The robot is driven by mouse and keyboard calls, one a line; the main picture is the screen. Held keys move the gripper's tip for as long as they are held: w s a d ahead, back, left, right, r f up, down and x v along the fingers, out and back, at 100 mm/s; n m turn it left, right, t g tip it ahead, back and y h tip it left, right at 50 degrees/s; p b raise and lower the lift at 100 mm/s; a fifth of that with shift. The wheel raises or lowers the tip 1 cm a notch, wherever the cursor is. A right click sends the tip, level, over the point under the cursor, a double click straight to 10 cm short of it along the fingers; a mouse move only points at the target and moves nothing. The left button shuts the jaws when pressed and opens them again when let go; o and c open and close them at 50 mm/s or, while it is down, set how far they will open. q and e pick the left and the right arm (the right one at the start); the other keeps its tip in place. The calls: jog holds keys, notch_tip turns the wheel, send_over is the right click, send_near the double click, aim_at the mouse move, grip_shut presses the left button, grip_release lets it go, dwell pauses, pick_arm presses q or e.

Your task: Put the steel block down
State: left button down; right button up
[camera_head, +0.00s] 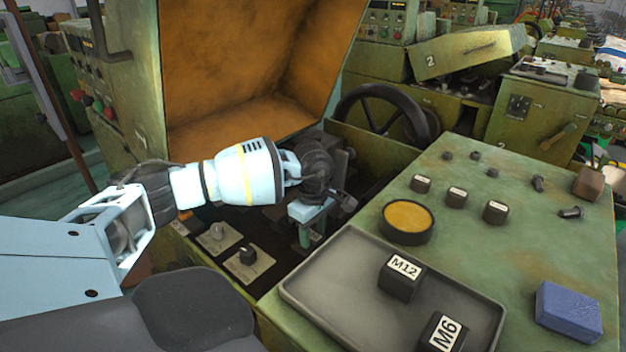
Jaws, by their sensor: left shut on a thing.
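My left arm reaches in from the left over the open machine. My left gripper (334,207) is a light blue palm with dark fingers, seen from behind and the side. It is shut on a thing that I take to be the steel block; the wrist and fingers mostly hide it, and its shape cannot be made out. The gripper is over the machine's dark inner space, left of the green bench top (470,215). Whether the held block touches anything below cannot be told. My right gripper is not in view.
A grey tray (330,285) on the bench holds dark blocks marked M12 (401,280) and M6 (440,333). Behind are a round yellow-topped tin (407,221), small labelled blocks, bolts and a brown block (588,184). A blue block (569,311) lies right. A handwheel (385,115) stands behind the gripper.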

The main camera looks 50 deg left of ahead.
aim_at(313, 236)
pick_arm(q)
jog(key=c, duration=0.9)
grip_release()
jog(key=shift+f, duration=0.1)
jog(key=shift+o, duration=0.2)
notch_tip(313, 236, up, 12)
